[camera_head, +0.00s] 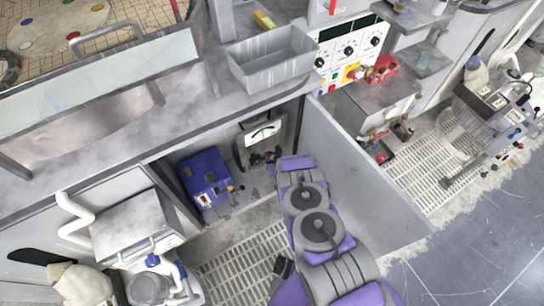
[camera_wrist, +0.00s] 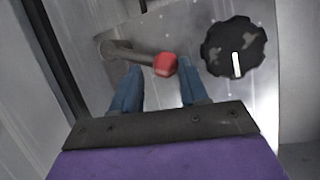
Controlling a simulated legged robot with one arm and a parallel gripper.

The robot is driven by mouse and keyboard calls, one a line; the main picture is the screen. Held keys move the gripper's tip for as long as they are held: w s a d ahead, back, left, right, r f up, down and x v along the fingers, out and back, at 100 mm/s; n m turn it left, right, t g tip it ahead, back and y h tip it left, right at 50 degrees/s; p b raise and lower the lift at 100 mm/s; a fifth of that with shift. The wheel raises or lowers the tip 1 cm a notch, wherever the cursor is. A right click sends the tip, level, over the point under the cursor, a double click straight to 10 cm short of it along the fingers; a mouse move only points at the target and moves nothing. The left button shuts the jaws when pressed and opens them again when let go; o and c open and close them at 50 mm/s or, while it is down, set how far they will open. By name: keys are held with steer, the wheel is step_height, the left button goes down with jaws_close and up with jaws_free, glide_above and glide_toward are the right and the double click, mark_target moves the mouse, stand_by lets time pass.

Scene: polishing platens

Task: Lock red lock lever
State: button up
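In the wrist view, the red lock lever is a grey arm with a red knob (camera_wrist: 166,65) on its right end. The arm runs left from the knob to a pivot on a worn metal plate. My gripper (camera_wrist: 159,68) has its two blue fingers apart, one on each side of the knob. The knob shows between the fingertips, at or just beyond them; I cannot tell whether either finger touches it. In the head view, my purple and grey arm reaches into an open cabinet, and the fingers and the lever cannot be made out.
A black round dial (camera_wrist: 233,47) with a white mark sits close right of the right finger. An open grey door (camera_head: 355,175) stands right of my arm.

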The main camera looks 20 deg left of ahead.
steer(key=shift+r, duration=0.1)
jaws_close()
